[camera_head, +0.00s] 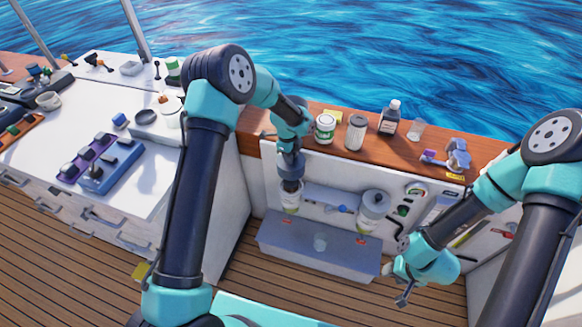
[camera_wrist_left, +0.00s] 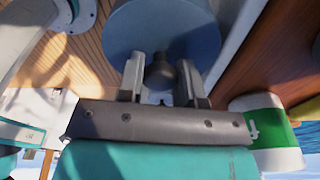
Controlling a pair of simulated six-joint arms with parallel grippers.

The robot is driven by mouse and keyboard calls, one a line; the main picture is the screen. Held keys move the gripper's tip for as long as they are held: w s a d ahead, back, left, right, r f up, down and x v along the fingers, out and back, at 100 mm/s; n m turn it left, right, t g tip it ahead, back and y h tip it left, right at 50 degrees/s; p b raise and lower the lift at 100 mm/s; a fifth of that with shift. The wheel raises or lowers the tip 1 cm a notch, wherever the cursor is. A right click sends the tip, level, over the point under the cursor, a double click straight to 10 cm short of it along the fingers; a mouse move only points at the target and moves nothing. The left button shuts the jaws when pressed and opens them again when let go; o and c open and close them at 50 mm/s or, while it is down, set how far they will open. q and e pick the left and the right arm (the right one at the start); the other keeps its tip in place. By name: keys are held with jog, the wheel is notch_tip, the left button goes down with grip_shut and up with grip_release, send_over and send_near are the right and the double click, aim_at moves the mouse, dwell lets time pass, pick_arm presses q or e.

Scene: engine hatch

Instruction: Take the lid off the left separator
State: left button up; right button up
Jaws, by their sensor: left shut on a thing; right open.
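The left separator (camera_head: 290,200) is a pale cylindrical jar in the open hatch. Its blue-grey lid (camera_wrist_left: 160,25) fills the top of the left wrist view, with a dark knob (camera_wrist_left: 160,72) on it. My left gripper (camera_head: 290,175) points down over the left separator, and its fingers (camera_wrist_left: 160,82) are shut on the lid's knob. The lid looks to be on or right above the jar; the gripper and arm partly hide it. My right gripper (camera_head: 402,288) is open and empty, low at the right of the hatch, apart from the separators.
A second separator (camera_head: 373,212) with a grey lid stands at the hatch's right. Jars and a dark bottle (camera_head: 390,117) line the wooden rail (camera_head: 345,155) above. The white counter (camera_head: 70,120) at left holds trays.

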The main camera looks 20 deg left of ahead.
pick_arm(q)
notch_tip(320, 180, up, 16)
dwell(0.9)
